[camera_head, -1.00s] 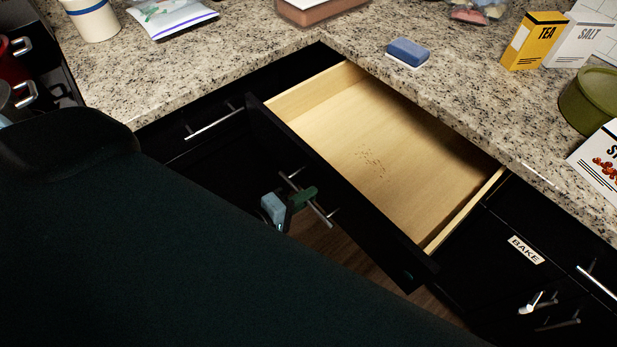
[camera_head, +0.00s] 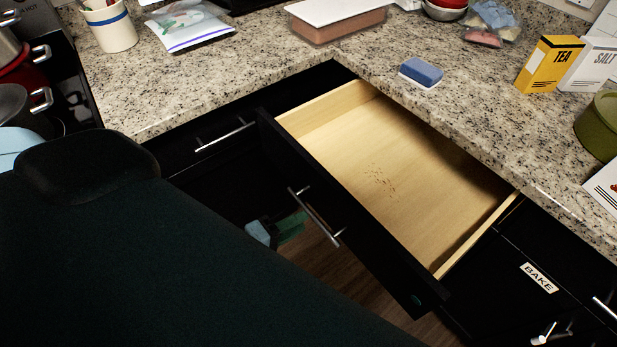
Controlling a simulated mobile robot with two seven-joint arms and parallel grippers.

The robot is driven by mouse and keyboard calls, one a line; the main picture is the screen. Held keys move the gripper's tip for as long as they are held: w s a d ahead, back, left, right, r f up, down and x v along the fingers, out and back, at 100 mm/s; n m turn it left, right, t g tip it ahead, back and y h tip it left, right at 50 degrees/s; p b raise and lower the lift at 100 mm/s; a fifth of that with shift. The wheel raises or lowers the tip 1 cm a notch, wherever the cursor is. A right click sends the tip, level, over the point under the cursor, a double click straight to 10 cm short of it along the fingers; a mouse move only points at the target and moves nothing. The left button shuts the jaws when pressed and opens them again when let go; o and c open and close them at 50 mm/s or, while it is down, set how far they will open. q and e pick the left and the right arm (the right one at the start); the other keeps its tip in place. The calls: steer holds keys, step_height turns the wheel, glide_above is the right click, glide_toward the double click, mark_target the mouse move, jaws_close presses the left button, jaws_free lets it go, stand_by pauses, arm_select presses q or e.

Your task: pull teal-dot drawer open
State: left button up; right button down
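The teal-dot drawer (camera_head: 395,170) stands pulled out from under the counter. Its pale wooden inside holds only a few brown specks. A small teal dot (camera_head: 416,299) shows at the right end of its black front. The bar handle (camera_head: 316,216) is on that front, with nothing around it. My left gripper (camera_head: 274,230), with light blue and green fingertips, is below and left of the handle, apart from it. It looks open and empty, though it is dark and partly hidden behind my large dark arm. My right gripper is not in view.
A blue sponge (camera_head: 421,72) lies on the granite counter behind the drawer. A tea box (camera_head: 549,64), salt box (camera_head: 590,66) and green pot (camera_head: 601,127) stand at right. Another closed drawer with a bar handle (camera_head: 225,135) is at left. A BAKE label (camera_head: 539,277) marks the right-hand front.

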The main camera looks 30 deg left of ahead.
arm_select(q)
steer(key=v, duration=0.2)
steer(key=shift+s+a+r, duration=0.1)
steer(key=shift+s+a, duration=0.05)
steer(key=shift+s, duration=0.25)
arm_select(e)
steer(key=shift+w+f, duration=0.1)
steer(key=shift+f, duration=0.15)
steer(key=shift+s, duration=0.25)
